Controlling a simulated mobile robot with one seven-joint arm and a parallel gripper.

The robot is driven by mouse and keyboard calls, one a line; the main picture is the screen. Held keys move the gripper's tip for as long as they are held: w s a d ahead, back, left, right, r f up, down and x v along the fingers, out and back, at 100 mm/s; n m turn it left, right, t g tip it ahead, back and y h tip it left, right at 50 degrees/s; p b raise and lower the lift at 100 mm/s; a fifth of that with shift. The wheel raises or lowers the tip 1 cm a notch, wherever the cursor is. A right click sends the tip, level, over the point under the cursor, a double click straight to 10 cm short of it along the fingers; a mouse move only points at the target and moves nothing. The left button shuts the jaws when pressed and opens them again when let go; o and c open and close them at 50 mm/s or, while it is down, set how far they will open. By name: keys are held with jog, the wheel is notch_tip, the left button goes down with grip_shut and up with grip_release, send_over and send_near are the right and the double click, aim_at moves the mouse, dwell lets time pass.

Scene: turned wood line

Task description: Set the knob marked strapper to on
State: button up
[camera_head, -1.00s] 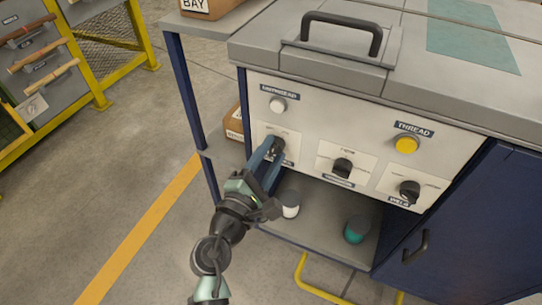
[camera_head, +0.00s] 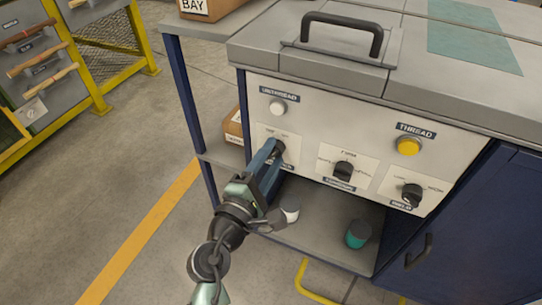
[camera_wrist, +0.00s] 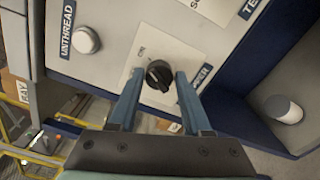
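The black strapper knob (camera_head: 279,147) is on a light plate at the left of the front panel, below the UNTHREAD button. It also shows in the wrist view (camera_wrist: 159,75), with "ON" printed near it. Its name label is partly covered by a finger; only the end, "PER" (camera_wrist: 203,77), reads clearly. My gripper (camera_wrist: 159,78) has one blue finger on each side of the knob, with small gaps visible. In the head view my gripper (camera_head: 270,152) reaches the panel from the lower left. I cannot tell exactly where the knob points.
A white UNTHREAD button (camera_head: 277,108) sits above the knob. To the right are another black knob (camera_head: 343,171), a yellow THREAD button (camera_head: 408,145) and the WELD knob (camera_head: 411,194). A white-topped cup (camera_head: 290,209) and a teal one (camera_head: 357,234) stand on the shelf below.

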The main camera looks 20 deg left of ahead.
jog(key=o, duration=0.3)
jog(key=s+p, duration=0.2)
jog(key=s, duration=1.1)
jog(key=shift+a, duration=0.25)
